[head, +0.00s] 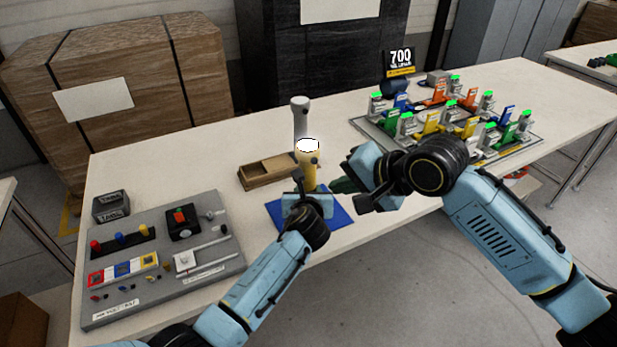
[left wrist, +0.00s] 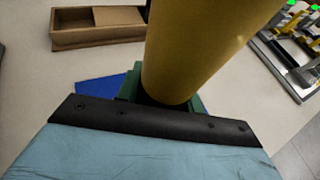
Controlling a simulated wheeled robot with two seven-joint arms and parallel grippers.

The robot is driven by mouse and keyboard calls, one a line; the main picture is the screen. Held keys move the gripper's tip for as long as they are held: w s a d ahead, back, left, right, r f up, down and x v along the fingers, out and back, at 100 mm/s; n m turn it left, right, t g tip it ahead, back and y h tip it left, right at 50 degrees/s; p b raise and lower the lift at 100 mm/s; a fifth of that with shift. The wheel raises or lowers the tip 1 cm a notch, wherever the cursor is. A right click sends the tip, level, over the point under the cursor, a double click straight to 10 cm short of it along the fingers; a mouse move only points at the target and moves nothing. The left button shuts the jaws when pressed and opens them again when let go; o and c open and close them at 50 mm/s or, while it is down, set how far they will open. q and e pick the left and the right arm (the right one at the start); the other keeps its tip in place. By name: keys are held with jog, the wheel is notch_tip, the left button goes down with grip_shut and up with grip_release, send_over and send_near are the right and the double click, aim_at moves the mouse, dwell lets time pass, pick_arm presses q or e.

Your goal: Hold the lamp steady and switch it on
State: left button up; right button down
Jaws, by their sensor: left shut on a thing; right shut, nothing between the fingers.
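The lamp is a yellow cylinder (head: 307,172) standing upright over a blue mat (head: 342,216), with a bright white top face and a small dark knob on its side. My left gripper (head: 304,199) is shut on its lower part. In the left wrist view the yellow body (left wrist: 205,45) rises close behind the dark gripper edge, with green pieces around its foot. My right gripper (head: 349,180) is shut and empty, just right of the lamp; its fingertips are hard to make out and I cannot tell whether they touch it.
A grey upright lamp-like post (head: 300,116) and a wooden tray (head: 266,172) stand behind the lamp. A grey board with switches and small parts (head: 160,262) lies at left. A rack of coloured clamps (head: 455,125) fills the right back.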

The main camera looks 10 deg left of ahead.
pick_arm(q)
jog(key=o, duration=1.2)
jog(key=p+v, duration=0.7)
jog(key=v, duration=1.2)
jog(key=shift+s+f, duration=0.1)
jog(key=shift+f, duration=0.05)
